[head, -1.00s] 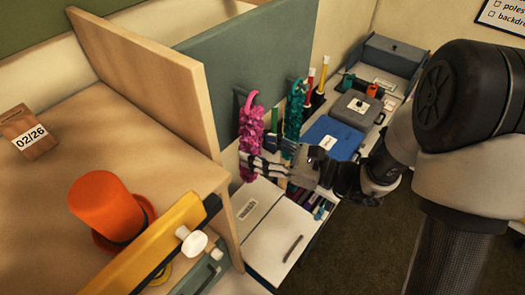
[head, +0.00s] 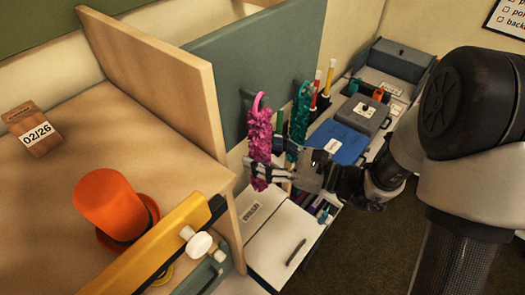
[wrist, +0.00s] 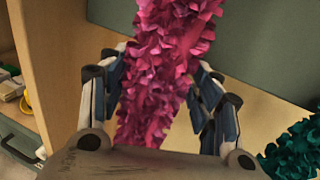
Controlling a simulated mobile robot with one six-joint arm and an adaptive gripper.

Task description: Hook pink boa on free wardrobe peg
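The pink boa (head: 259,140) hangs upright with a pink loop at its top, in front of the grey-green panel (head: 228,62). My gripper (head: 262,172) is at the boa's lower part. In the wrist view, the fingers (wrist: 160,85) lie on both sides of the pink boa (wrist: 172,45) and press against its ruffles. The fingertips are partly hidden by the ruffles. A teal boa (head: 299,115) hangs to the right on the same panel; its edge shows in the wrist view (wrist: 295,150). I cannot tell whether the pink loop sits on a peg.
A wooden divider (head: 160,80) and shelf with an orange cylinder (head: 108,203) stand at the left. A blue folder (head: 337,142) and grey case (head: 362,115) lie farther right.

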